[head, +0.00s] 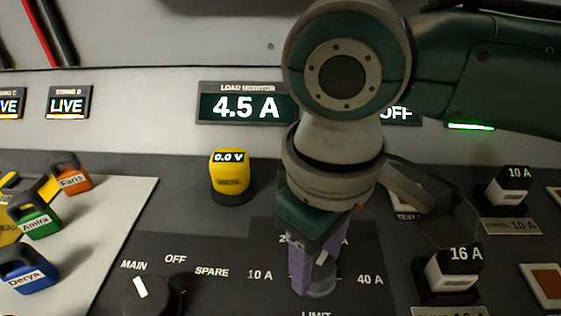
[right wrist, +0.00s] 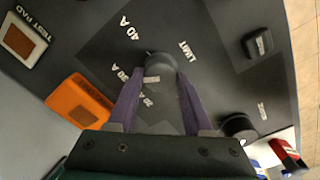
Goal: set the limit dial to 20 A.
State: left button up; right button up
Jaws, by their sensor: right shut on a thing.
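The limit dial (head: 322,289) is a dark round knob on the dark panel, low in the head view right of centre. The 10 A label (head: 260,275) is to its left and the 40 A label (head: 370,279) to its right; the labels above are mostly hidden by my gripper. My right gripper (head: 314,276) points down with its purple fingers on either side of the dial, shut on it. In the right wrist view the dial (right wrist: 162,68) sits between the fingertips. Its white pointer mark shows, but I cannot tell exactly which label it faces. My left gripper is out of view.
The main/spare selector (head: 149,297) is to the left of the dial. A yellow meter (head: 230,173) reads 0.0 V behind it. The load monitor (head: 246,107) reads 4.5 A. A 16 A block (head: 452,273) stands to the right. Coloured name-tagged padlocks (head: 36,221) lie at left.

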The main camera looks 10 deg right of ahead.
grip_shut()
jog(key=shift+r, duration=0.1)
jog(key=shift+r+n+p, duration=0.15)
jog(key=shift+n+p, duration=0.75)
jog(key=shift+p, duration=0.3)
jog(key=n+p, duration=0.2)
jog(key=shift+n, duration=0.3)
jog(key=n+p, duration=0.2)
jog(key=n, duration=0.1)
jog(key=shift+s+n, duration=0.1)
jog(key=shift+n, duration=0.2)
jog(key=shift+n+p, duration=0.8)
jog(key=shift+n, duration=1)
jog(key=shift+f, duration=0.2)
